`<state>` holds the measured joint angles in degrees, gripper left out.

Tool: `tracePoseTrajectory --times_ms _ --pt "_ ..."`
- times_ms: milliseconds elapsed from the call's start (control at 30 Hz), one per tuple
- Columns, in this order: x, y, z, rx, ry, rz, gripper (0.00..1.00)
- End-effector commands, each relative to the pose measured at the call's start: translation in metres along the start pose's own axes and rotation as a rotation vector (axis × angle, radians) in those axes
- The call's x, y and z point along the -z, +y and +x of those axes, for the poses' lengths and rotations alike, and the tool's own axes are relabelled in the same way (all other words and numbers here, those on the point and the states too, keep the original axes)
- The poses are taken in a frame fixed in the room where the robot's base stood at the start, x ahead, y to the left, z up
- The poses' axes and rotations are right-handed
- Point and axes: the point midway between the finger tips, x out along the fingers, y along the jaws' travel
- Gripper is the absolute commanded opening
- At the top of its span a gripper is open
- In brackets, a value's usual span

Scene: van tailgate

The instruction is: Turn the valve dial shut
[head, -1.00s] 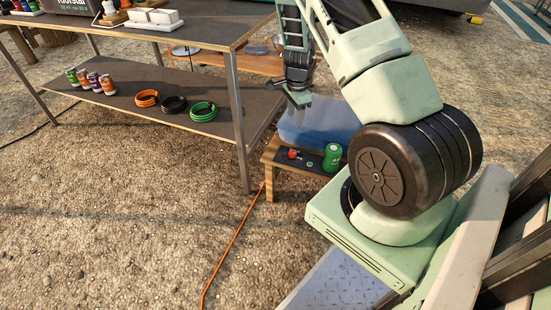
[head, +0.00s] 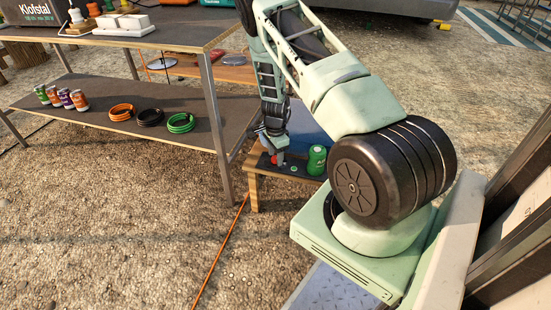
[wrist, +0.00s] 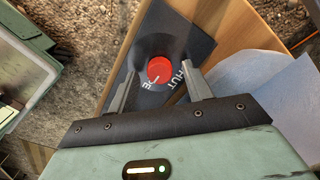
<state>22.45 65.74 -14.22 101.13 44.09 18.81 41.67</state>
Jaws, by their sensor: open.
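The valve dial is a round red knob (wrist: 160,70) on a dark plate (wrist: 178,32) with white lettering, part of which reads "HUT". In the wrist view it lies between the two fingers of my gripper (wrist: 158,88), which are apart on either side of it. I cannot tell whether the fingers touch it. In the head view my gripper (head: 273,150) is low over the small wooden table, and a bit of the red dial (head: 275,160) shows just under it.
A green can (head: 316,160) stands right beside the dial on the small table (head: 254,185). A workbench (head: 216,120) with coiled cables (head: 150,117) and several cans stands to the left. An orange cord (head: 222,250) runs along the gravel.

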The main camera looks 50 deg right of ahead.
Motion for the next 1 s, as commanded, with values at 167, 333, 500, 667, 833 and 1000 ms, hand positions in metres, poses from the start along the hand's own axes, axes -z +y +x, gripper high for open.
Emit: tracePoseTrajectory --times_ms 167,333,500,667,833,1000 --pt "0.0 0.0002 0.0056 0.0 0.0 0.0 0.5" --pt "0.0 0.0002 0.0052 0.0 0.0 -0.001 0.5" --pt "0.0 0.0002 0.0051 0.0 0.0 -0.001 0.08" --pt "0.0 0.0001 0.0049 0.0 0.0 -0.002 0.06" --pt "0.0002 0.0002 0.0044 0.0 0.0 -0.025 0.06" --pt "0.0003 0.0004 0.0039 0.0 0.0 -0.094 0.06"
